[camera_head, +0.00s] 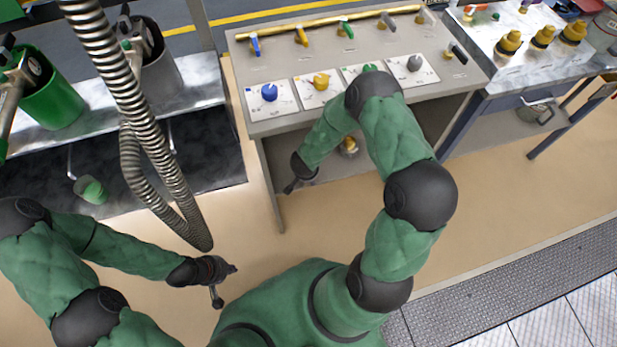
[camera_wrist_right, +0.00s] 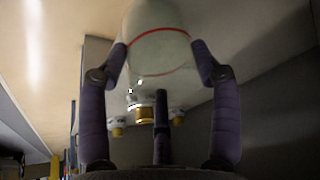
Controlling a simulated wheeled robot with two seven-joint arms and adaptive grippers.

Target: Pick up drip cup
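A pale, translucent cup with a red line around it (camera_wrist_right: 160,50) fills the upper middle of the right wrist view. It looks like the drip cup. The fingers of my right gripper (camera_wrist_right: 160,55) stand at both sides of it, their tips bent in and overlapping its edges. The view does not show whether they press on it. In the head view my right gripper (camera_head: 291,186) is a small dark shape by the front of the valve bench, and I cannot make out this cup beside it. My left gripper (camera_head: 226,282) is open and empty above the floor.
The valve bench (camera_head: 272,128) carries coloured knobs; its legs and a brass-coloured part (camera_head: 349,146) show below. Brass fittings (camera_wrist_right: 145,112) appear near the cup. A green cup (camera_head: 91,189) sits in the dark trough at left. A corrugated hose (camera_head: 130,95) hangs near my left arm.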

